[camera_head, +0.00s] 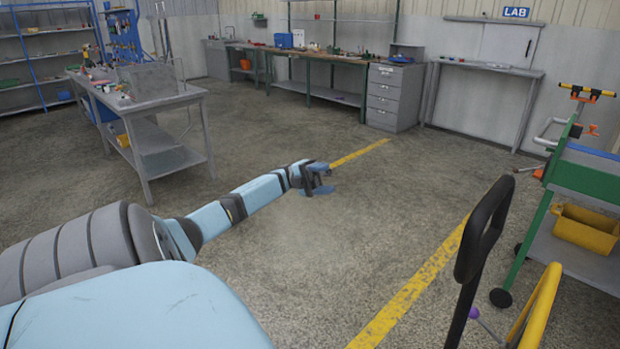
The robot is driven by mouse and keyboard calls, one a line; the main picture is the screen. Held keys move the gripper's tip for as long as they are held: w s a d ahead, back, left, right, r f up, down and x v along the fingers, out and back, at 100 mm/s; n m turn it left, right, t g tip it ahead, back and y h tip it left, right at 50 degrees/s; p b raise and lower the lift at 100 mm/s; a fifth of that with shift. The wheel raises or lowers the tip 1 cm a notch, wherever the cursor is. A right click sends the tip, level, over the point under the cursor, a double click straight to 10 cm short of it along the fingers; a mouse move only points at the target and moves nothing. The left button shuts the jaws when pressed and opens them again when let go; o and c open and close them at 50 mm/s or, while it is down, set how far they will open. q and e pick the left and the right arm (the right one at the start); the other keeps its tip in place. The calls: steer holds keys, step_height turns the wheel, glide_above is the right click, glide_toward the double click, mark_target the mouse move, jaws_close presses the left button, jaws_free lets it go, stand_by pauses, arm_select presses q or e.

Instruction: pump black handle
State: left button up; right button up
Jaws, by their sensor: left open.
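A black handle (468,255) with a long loop-shaped top stands upright, leaning slightly, in the right foreground. Its lower end runs out of the bottom of the picture. My left arm reaches in from the left, and my left gripper (326,180) is open and empty over the bare floor. It is well to the left of the black handle and does not touch it. My right gripper does not show.
A yellow bent tube (537,312) stands close to the right of the handle. A green cart (582,180) with a yellow bin (586,229) is at the right. A grey workbench (160,101) stands at the left. The middle floor is clear.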

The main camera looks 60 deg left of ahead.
arm_select(q)
steer(key=b+v, duration=0.1)
steer(key=v, duration=0.6)
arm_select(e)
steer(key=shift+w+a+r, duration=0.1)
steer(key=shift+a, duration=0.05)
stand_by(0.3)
